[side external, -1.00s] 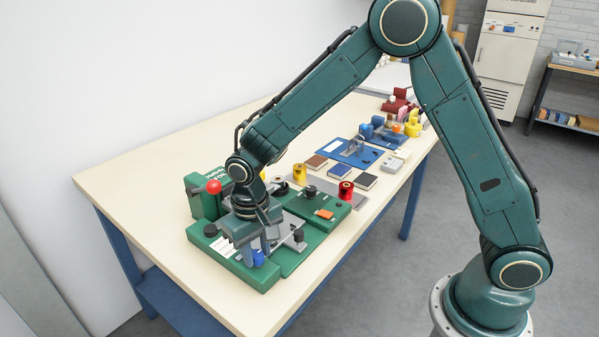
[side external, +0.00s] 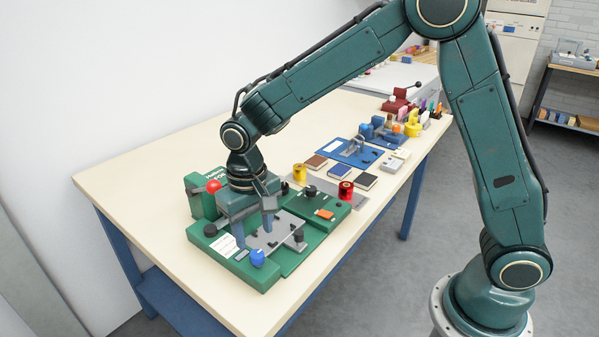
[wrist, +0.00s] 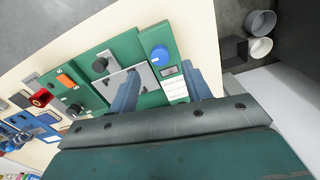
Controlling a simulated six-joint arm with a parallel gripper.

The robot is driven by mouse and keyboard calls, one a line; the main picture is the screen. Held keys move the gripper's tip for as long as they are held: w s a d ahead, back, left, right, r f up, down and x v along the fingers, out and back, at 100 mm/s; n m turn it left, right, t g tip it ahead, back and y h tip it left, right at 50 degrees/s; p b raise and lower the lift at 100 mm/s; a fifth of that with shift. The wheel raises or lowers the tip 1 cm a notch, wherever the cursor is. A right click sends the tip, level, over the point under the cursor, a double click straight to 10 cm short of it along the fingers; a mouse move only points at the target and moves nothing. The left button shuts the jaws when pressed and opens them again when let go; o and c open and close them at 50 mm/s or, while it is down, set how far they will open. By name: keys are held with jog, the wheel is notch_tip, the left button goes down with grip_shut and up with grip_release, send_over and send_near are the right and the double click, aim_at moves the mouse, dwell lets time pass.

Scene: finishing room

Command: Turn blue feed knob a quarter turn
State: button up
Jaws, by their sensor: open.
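The blue feed knob (side external: 257,257) stands on the front corner of the green machine (side external: 262,278), clear of my gripper. The knob also shows in the wrist view (wrist: 160,53), with a light line on its top. My gripper (side external: 254,232) is open and empty, its blue-grey fingers pointing down above the machine, behind and above the knob. In the wrist view the two fingers (wrist: 166,90) are spread apart, and the knob lies beyond them, uncovered. The knob's exact angle is hard to read.
A red ball-topped lever (side external: 213,186) rises at the machine's back left. Black knobs (side external: 297,236) and a grey plate (side external: 272,236) sit on the machine. Red (side external: 345,190) and yellow (side external: 299,172) spools stand behind. The table front (side external: 200,292) is bare.

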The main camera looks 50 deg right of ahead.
aim_at(259, 254)
notch_tip(259, 254, up, 8)
dwell(0.4)
dwell(0.3)
jog(key=s+d+r+t, duration=0.3)
jog(key=s+d+r, duration=0.5)
jog(key=s+d, duration=0.15)
jog(key=s+d+n+t, duration=0.1)
jog(key=s+d, duration=0.3)
jog(key=s, duration=0.9)
jog(key=shift+s+f+n+t, duration=0.2)
jog(key=shift+f+n+t, duration=0.15)
jog(key=shift+t, duration=0.45)
